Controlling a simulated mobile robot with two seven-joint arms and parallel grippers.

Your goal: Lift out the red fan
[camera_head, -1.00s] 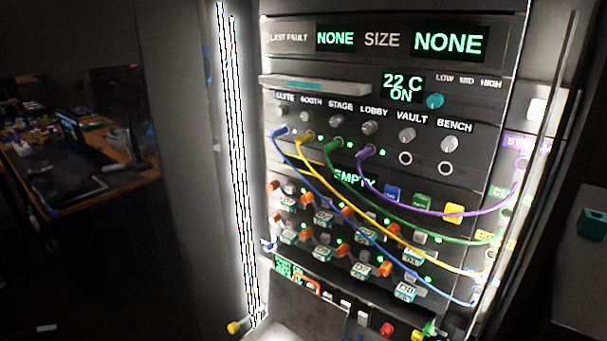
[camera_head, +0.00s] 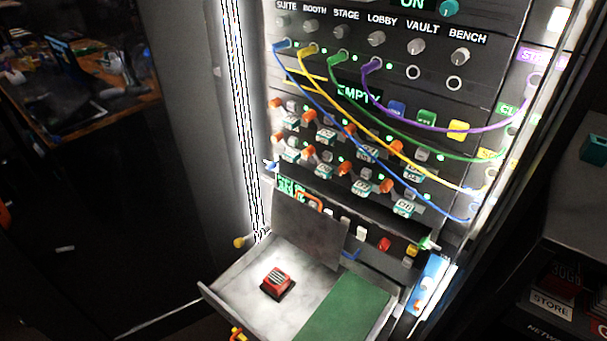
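A small red block with a pale slatted top and a dark base (camera_head: 278,282) sits on the bare grey left part of an open tray (camera_head: 218,296) at the bottom of the rack. It looks like the red fan, though it is too small to be sure. A green mat (camera_head: 345,308) covers the tray's right part. Neither of my grippers is in view, and nothing touches the red block.
Blue, yellow, green and purple cables (camera_head: 448,130) hang across the panel above the tray. A dark grey plate (camera_head: 308,238) stands at the tray's back. A dark shelf (camera_head: 575,240) is at right. A cluttered table (camera_head: 80,128) is far left.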

